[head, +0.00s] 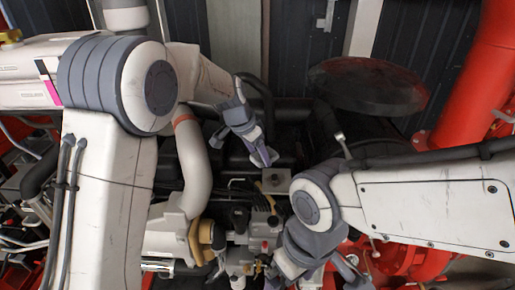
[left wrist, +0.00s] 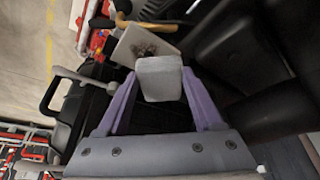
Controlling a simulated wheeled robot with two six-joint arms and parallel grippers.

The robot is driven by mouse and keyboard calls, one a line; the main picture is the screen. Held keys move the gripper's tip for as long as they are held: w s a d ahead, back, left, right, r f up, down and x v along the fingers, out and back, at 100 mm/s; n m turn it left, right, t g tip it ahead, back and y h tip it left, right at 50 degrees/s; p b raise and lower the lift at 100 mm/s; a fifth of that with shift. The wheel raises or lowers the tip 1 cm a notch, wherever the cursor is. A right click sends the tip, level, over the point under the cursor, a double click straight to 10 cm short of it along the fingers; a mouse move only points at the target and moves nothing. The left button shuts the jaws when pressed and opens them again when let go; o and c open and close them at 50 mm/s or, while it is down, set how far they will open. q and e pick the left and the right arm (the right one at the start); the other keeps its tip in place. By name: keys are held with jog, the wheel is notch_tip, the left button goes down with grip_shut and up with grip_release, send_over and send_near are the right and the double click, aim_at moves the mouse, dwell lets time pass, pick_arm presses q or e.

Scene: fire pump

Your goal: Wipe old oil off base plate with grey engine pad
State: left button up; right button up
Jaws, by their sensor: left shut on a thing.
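My left gripper (head: 262,157) reaches in from the upper left in the head view. In the left wrist view, its purple fingers (left wrist: 158,92) are shut on a light grey block-shaped pad (left wrist: 159,78). Just beyond the pad is a pale flat base plate (left wrist: 124,53), with a dark speckled oil patch (left wrist: 144,46) on it. The pad hides part of the plate, and I cannot tell whether they touch. In the head view the small plate (head: 267,190) lies just below the left fingertips. My right gripper (head: 318,272) is low in the head view, its jaw opening unclear.
Dark engine parts (left wrist: 227,50) stand close to the right of the pad in the left wrist view. A round dark disc (head: 367,86) is at the back. Red pipework (head: 478,85) stands at the right. Hoses and fittings crowd the area below the plate.

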pick_arm(q)
jog(key=shift+d+f+b, duration=0.2)
jog(key=shift+f+b, duration=0.25)
jog(key=shift+f, duration=0.35)
jog(key=shift+f+b, duration=1.35)
jog(key=shift+f, duration=0.7)
jog(key=shift+f+b, duration=0.95)
jog(key=shift+f, duration=0.05)
